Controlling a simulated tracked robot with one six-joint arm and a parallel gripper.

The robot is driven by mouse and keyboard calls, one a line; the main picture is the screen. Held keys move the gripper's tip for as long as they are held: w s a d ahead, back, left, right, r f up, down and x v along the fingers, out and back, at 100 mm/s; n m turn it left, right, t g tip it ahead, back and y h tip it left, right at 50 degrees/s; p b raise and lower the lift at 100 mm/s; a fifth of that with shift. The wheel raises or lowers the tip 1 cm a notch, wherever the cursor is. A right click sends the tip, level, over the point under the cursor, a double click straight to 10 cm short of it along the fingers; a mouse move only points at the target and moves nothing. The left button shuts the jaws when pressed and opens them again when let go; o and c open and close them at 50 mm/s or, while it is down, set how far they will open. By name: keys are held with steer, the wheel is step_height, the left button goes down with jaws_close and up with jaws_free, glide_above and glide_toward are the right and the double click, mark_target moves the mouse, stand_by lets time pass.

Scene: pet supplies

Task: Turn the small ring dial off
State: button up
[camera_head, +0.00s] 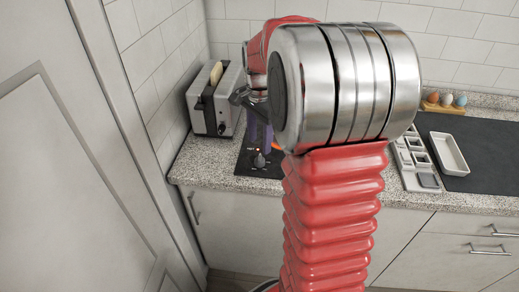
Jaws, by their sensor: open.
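A black hob (246,166) lies on the speckled counter, mostly hidden behind my arm. A small dark dial (259,161) sits at its front edge, with a small orange-red light just above it. I cannot read the markings or the dial's setting. A bit of orange glow shows on the hob just right of the dial, beside my arm. My gripper (261,136) points down above and just behind the dial in the picture, with purplish fingers. It is open and looks empty. I cannot tell whether it touches the dial.
A metal toaster (214,100) with bread in it stands close left of the hob. A grey compartment tray (416,163), a white dish (448,154) on a dark surface (490,150), and an egg holder (443,107) are at right. A tall pale door panel (60,160) is at left.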

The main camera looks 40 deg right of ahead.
mark_target(260, 159)
step_height(260, 159, up, 6)
steer(key=shift+r, duration=0.25)
stand_by(0.6)
steer(key=s+a+n+t, duration=0.5)
steer(key=s+a+n, duration=1.2)
steer(key=a, duration=0.4)
steer(key=shift+s+a+r+t, duration=0.2)
steer(key=shift+s+a+t, duration=0.1)
steer(key=shift+s, duration=0.1)
